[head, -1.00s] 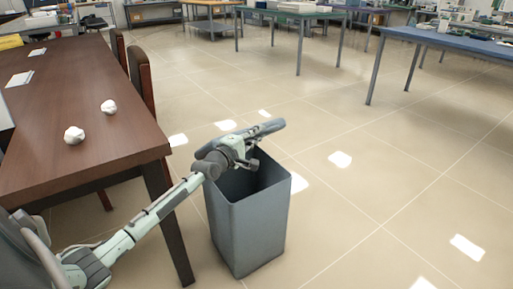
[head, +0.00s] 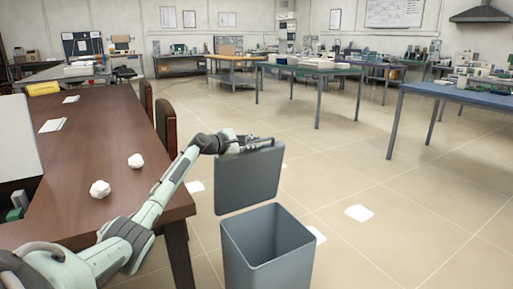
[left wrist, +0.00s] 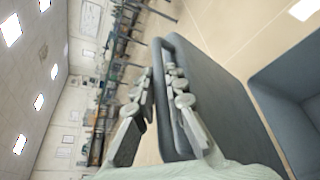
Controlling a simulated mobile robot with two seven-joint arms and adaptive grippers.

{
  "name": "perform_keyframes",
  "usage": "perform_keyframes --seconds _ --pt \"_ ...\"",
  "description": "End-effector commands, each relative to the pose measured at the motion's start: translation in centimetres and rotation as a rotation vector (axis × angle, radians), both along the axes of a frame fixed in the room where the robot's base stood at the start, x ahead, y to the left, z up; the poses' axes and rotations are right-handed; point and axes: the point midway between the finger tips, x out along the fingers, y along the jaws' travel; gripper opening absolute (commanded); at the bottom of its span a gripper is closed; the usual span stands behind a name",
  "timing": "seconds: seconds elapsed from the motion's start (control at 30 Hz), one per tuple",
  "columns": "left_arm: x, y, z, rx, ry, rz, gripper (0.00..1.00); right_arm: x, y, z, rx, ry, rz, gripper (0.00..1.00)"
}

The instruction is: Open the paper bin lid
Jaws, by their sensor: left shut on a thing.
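The grey paper bin (head: 268,258) stands on the floor to the right of the brown table, and its dark inside shows from above. Its grey lid (head: 248,182) stands nearly upright at the far side of the bin's opening; I cannot tell whether its lower edge touches the rim. My left gripper (head: 240,146) is at the lid's top edge. In the left wrist view, the fingers of my left gripper (left wrist: 168,100) lie on both sides of the lid's edge (left wrist: 228,98), shut on it. The bin (left wrist: 290,100) shows at the right there. My right gripper is not in view.
The brown table (head: 95,140) on the left holds two crumpled white paper balls (head: 100,189) and (head: 136,160). White sheets (head: 359,213) lie on the floor. The floor to the right is clear up to a blue table (head: 470,92).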

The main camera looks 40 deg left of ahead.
Motion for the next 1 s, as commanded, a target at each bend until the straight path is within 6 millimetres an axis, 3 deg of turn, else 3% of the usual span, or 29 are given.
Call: perform_keyframes --seconds 0.5,0.53,0.6,1.0 --pt "0.16 0.35 -0.03 0.002 0.001 0.0 0.0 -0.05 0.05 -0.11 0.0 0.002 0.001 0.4" --pt "0.15 0.35 -0.03 0.002 0.001 0.0 0.12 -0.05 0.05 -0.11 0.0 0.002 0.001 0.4" --pt "0.16 0.34 -0.04 0.002 0.002 0.001 0.2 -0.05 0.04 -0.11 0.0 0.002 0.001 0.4" --pt "-0.53 0.51 0.07 0.005 0.001 0.001 0.2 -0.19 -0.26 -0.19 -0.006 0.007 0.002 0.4"
